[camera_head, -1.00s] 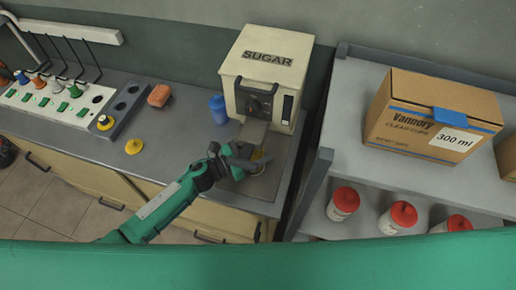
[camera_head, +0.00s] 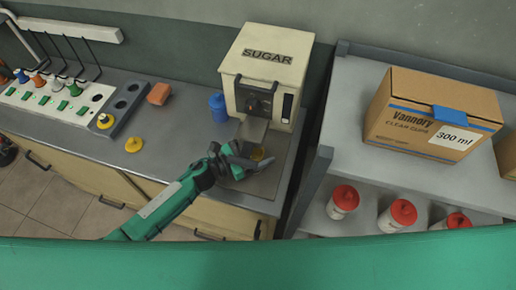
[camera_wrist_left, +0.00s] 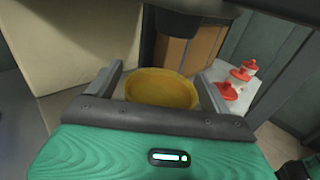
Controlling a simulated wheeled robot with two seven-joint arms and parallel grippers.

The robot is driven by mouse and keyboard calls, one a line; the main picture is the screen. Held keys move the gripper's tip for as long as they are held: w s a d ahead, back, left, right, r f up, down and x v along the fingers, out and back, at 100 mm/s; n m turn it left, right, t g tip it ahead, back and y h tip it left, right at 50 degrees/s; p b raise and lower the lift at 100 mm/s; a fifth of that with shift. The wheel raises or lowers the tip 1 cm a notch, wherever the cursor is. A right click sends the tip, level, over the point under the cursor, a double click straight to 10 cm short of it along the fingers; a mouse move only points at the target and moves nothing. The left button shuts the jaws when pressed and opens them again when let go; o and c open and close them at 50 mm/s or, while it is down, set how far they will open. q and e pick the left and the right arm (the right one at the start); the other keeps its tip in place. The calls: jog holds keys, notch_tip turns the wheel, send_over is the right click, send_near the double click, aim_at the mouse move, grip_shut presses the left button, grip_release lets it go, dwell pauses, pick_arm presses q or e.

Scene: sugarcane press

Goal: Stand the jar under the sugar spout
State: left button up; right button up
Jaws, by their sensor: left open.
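The beige sugar dispenser (camera_head: 262,75) stands at the back of the counter, with a grey spout (camera_head: 253,130) at its front. My left gripper (camera_head: 250,160) is open at the jar's near side. In the left wrist view, the yellow jar (camera_wrist_left: 162,88) sits between the two spread fingers, with a dark part of the dispenser (camera_wrist_left: 185,18) above it. I cannot tell whether a finger touches it. My right gripper is not in view.
A blue cup (camera_head: 218,107) stands left of the dispenser. An orange-brown block (camera_head: 159,94) and a yellow lid-like piece (camera_head: 133,145) lie further left. To the right is a grey shelf (camera_head: 345,105) with a cardboard box (camera_head: 432,115) and red-topped bottles (camera_head: 343,200) below.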

pick_arm(q)
jog(key=b+v, duration=0.4)
jog(key=v, duration=0.6)
jog(key=shift+s+a+f, duration=0.1)
jog(key=shift+a, duration=0.15)
jog(key=shift+s+a, duration=0.3)
jog(key=shift+a, duration=0.35)
